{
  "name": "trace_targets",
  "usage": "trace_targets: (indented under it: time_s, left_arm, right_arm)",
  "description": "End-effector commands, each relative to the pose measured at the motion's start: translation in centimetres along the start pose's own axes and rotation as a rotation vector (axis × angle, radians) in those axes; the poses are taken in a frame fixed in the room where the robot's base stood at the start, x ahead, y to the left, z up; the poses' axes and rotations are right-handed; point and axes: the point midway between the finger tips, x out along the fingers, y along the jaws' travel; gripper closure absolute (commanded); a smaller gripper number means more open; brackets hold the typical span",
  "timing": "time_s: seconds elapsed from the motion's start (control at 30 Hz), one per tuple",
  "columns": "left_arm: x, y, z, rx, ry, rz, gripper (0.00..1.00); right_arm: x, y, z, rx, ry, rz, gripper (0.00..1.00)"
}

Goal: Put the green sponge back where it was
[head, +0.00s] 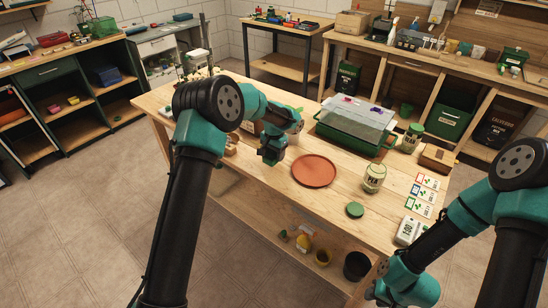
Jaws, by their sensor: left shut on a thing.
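My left gripper (268,158) hangs low over the wooden table (330,211), left of a round terracotta saucer (314,170). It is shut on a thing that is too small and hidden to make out. I cannot clearly pick out a green sponge anywhere in view. A flat round green piece (355,209) lies on the table near its front edge; it looks like a lid. My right gripper (378,286) is beside the table's front right corner, away from the things on top. Its jaws are too unclear to tell.
A green tray with a clear cover (352,122) stands at the back. A jar marked PEA (374,178), seed cards (419,194), a brown box (437,158) and a white device (408,231) stand to the right. Small pots sit on the lower shelf. The front middle is mostly clear.

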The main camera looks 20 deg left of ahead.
Motion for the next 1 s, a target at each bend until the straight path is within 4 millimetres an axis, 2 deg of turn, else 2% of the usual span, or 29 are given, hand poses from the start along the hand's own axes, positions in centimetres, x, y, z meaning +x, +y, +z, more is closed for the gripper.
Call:
trace_targets:
  time_s: [0.1,0.57,0.8,1.0]
  left_arm:
    - [0.1,-0.5,-0.7,0.000,0.000,0.000,0.62]
    - [0.2,-1.0,-1.2,-0.001,0.001,0.000,0.62]
    - [3.2,-1.1,-1.2,0.000,-0.002,0.001,0.62]
    - [3.6,-1.1,-1.3,0.001,0.000,0.000,0.62]
  right_arm:
    - [0.0,0.0,0.0,0.000,0.000,0.000,0.64]
    - [0.0,0.0,0.0,0.000,0.000,0.000,0.64]
    - [0.0,0.0,0.0,0.000,0.000,0.000,0.64]
    - [0.0,0.0,0.0,0.000,0.000,0.000,0.64]
